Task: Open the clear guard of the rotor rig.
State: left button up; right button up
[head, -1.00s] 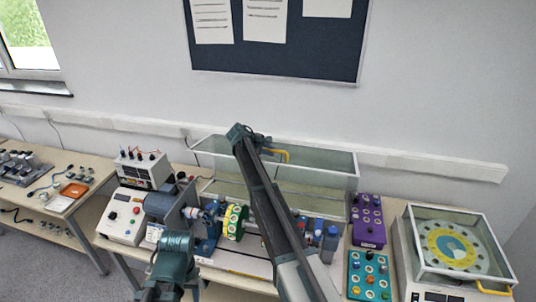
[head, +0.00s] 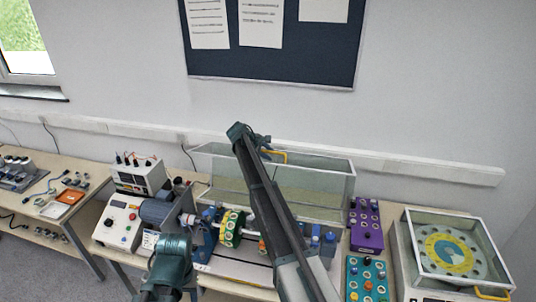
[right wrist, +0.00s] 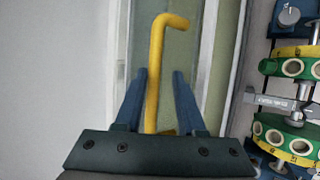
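The rotor rig's clear guard (head: 330,185) stands raised behind the shaft, along the back of the bench, with its yellow handle (head: 278,154) at the top edge. The rotor's green and yellow discs (head: 231,228) are uncovered in front of it. My right gripper (head: 262,143) is at the handle. In the right wrist view, the yellow handle (right wrist: 155,75) lies between the two blue fingers (right wrist: 158,76), with a visible gap on each side. My left gripper (head: 172,255) is low in front of the rig's motor end; its fingers cannot be made out.
A purple button box (head: 366,226) and a teal one (head: 367,278) stand right of the rig. A second clear-covered unit with a yellow dial (head: 450,250) is at far right. A control box (head: 120,224) is at left. My right arm hides part of the rig.

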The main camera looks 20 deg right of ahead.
jog(key=p+v, duration=0.4)
jog(key=v, duration=0.2)
jog(key=shift+s+a+f, duration=0.1)
jog(key=shift+a, duration=0.05)
jog(key=s+a, duration=0.4)
jog(key=a, duration=0.6)
jog(key=shift+f, duration=0.25)
jog(key=s+a+f+m+g+y+b, duration=0.1)
jog(key=s+a+f+b, duration=0.4)
jog(key=s, duration=0.9)
jog(key=s+a+f+m+g+y+b, duration=0.1)
jog(key=s+a+f+m+y+b, duration=0.2)
jog(key=s+f+b, duration=0.8)
jog(key=s+a+f+m+g+y+b, duration=0.1)
jog(key=s+a+f+y+b, duration=0.2)
jog(key=s+a+f+b, duration=0.5)
jog(key=s+f+b, duration=0.1)
jog(key=s+f, duration=0.5)
jog(key=s, duration=0.5)
jog(key=shift+f+m+g, duration=0.25)
jog(key=shift+m+g, duration=0.05)
jog(key=shift+m, duration=0.1)
jog(key=shift+w, duration=0.1)
